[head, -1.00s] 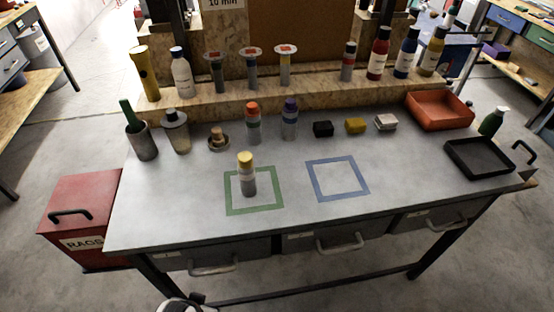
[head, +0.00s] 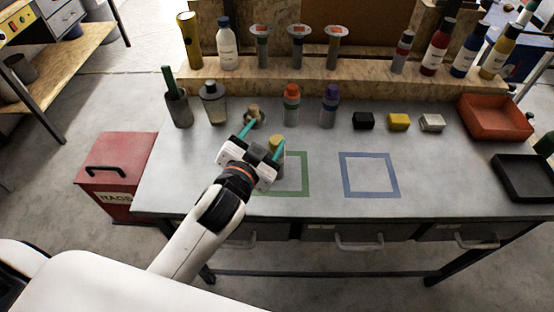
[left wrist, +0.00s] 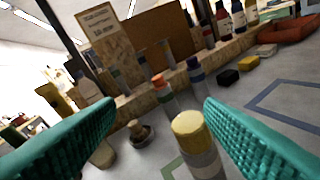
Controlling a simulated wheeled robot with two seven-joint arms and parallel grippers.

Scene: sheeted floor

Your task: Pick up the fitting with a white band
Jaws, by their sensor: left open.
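The yellow-topped fitting (head: 275,142) stands upright at the green square outline, partly hidden behind my left gripper. In the left wrist view the fitting (left wrist: 194,137) shows a yellow cap with a pale, whitish band below it on a grey body. My left gripper (head: 263,139) is open, with teal fingers. In the left wrist view its fingers (left wrist: 160,104) spread either side of the picture, and the fitting shows between them, nearer the right finger. I cannot tell whether that finger touches it. My right gripper is not in view.
Behind stand an orange-capped fitting (head: 291,106) and a purple-capped fitting (head: 329,107). The blue square (head: 369,194) is empty. An orange bin (head: 494,132) and black tray (head: 524,196) are at right.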

